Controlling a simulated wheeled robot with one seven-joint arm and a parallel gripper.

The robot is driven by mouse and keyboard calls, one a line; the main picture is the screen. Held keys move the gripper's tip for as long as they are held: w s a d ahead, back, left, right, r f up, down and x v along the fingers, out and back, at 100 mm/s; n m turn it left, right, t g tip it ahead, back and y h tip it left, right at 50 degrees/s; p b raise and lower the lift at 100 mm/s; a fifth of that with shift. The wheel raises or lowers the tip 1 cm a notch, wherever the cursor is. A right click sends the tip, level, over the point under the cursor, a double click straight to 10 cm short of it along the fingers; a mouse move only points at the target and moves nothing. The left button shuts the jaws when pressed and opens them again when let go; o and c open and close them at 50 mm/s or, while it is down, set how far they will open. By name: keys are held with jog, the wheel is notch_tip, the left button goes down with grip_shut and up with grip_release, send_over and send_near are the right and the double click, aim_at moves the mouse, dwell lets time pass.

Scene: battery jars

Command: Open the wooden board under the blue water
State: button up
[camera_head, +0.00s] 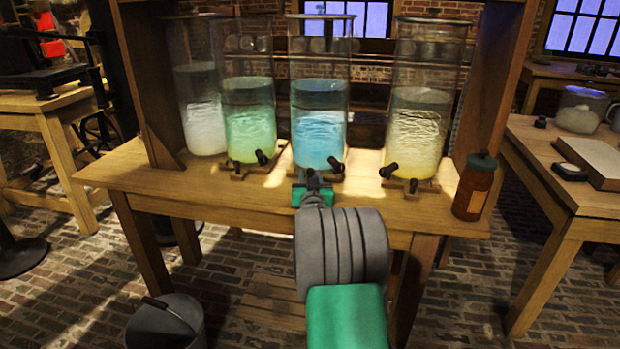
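The glass jar of blue water (319,115) stands on the wooden table (150,180), between the green and yellow jars. Dark spigot handles show at its lower front. The small wooden board under it is mostly hidden behind my gripper. My gripper (313,180) is at the front foot of the blue jar, close to the spigot, with my green and grey arm reaching up from the bottom of the picture. Its fingers are small and seen from behind, so I cannot tell if they are open or touching the board.
A jar of green water (249,115) and a jar of yellow water (416,125) stand on either side, with a pale jar (203,120) at far left. A brown bottle (473,190) stands at the table's right end. A grey bucket (165,325) is on the brick floor.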

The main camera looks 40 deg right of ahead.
grip_shut()
dwell(1.1)
